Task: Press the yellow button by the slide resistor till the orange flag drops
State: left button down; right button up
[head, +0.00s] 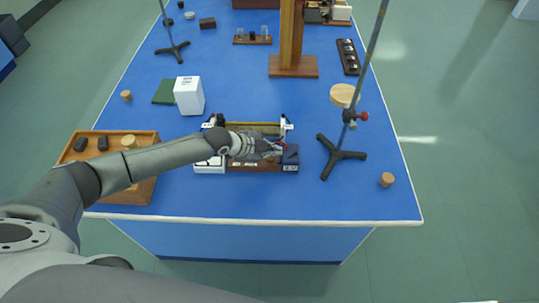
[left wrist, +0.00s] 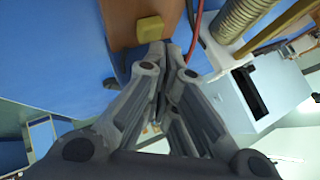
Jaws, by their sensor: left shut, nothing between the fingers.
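The slide resistor (head: 262,126) lies across the middle of the blue bench. Its coil (left wrist: 248,14) shows at the top of the left wrist view. The yellow button (left wrist: 150,30) is a small block on a brown wooden base (left wrist: 122,22). My left gripper (head: 276,150) reaches over the front of the resistor. In the left wrist view its fingers (left wrist: 170,50) are shut and empty, with the tips just below the button. I cannot tell whether they touch it. In the head view the button is hidden by the gripper. I cannot make out the orange flag. My right gripper is out of view.
A dark blue box (head: 291,154) and a white box (head: 208,166) flank the wooden base. Red wire (left wrist: 194,26) runs close to the fingers. A wooden tray (head: 134,190) lies left, a stand (head: 342,155) right. The bench front (head: 300,208) is clear.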

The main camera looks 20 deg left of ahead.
aim_at(271, 158)
pick_arm(q)
jog(key=shift+r+p, duration=2)
jog(key=shift+r, duration=0.65)
jog(key=shift+f, duration=0.1)
